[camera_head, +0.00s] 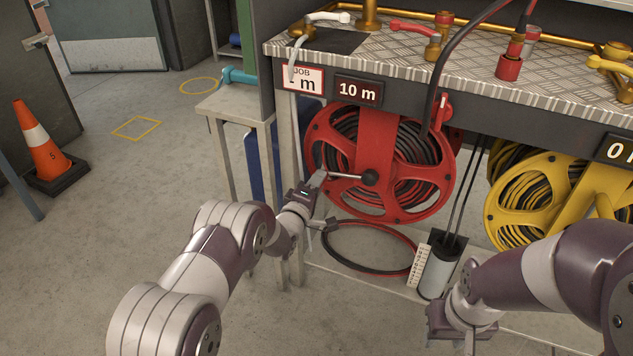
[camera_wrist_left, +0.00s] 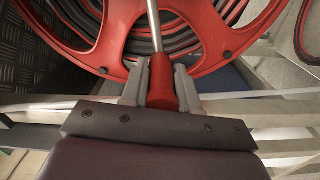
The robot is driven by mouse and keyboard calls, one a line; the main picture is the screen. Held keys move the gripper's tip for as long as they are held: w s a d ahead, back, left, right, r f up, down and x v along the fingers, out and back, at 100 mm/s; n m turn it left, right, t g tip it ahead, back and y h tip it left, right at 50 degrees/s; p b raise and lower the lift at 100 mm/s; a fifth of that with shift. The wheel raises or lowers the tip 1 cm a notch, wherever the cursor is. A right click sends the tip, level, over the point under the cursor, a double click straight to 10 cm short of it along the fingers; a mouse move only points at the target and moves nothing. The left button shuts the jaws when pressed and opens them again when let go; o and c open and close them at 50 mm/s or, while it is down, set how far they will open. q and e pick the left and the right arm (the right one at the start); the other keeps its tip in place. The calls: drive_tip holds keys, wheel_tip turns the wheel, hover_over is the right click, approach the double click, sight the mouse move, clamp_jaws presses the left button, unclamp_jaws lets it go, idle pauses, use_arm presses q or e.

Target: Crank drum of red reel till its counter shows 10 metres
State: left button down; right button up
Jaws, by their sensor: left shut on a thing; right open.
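The red reel (camera_head: 327,128) hangs under the metal-plate bench, with dark hose wound on its drum. Its counter (camera_head: 357,91) reads "10 m". A crank arm runs from the dark hub (camera_head: 370,177) leftward to my left gripper (camera_head: 322,200). In the left wrist view my left gripper (camera_wrist_left: 160,92) is shut on the red crank handle (camera_wrist_left: 161,80), with one finger on each side. The job card (camera_head: 302,78) left of the counter is partly hidden by a pale hose, so its number cannot be read. My right gripper (camera_head: 462,322) is open and empty at lower right, apart from the reels.
A yellow reel (camera_head: 497,203) hangs to the right with its own counter (camera_head: 618,149). A red and black hose coil (camera_head: 338,262) lies below the red reel, beside a grey cylinder (camera_head: 436,272). An orange cone (camera_head: 38,145) stands far left. The floor at left is mostly clear.

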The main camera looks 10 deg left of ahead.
use_arm(q)
drive_tip(key=shift+f, duration=0.15)
drive_tip(key=c, duration=0.8)
unclamp_jaws()
drive_tip(key=shift+c, duration=0.2)
drive_tip(key=shift+s+a+r+p, duration=0.1)
drive_tip(key=shift+s+r+p, duration=0.1)
drive_tip(key=shift+s+p, duration=0.15)
drive_tip(key=p+v, duration=0.4)
drive_tip(key=v, duration=0.8)
drive_tip(key=shift+f, duration=0.1)
